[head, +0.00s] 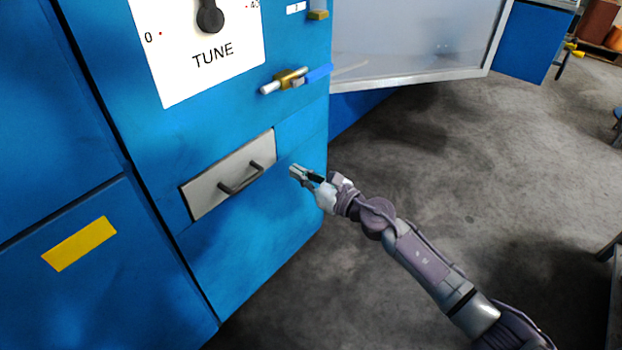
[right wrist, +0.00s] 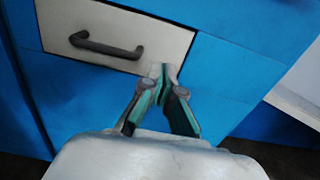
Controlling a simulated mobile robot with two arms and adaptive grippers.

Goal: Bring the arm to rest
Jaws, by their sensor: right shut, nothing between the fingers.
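My right arm (head: 420,255) reaches in from the lower right in the head view. Its gripper (head: 296,172) is shut and empty, in front of the blue cabinet (head: 255,235), just right of a drawer. In the right wrist view the gripper's fingertips (right wrist: 163,72) meet below and right of the drawer handle (right wrist: 105,45). The gripper is apart from the handle. My left gripper is not in view.
The grey drawer front (head: 205,190) looks closed, with a dark handle (head: 240,180). A translucent panel (head: 410,40) stands behind. Grey floor (head: 480,150) is open at right.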

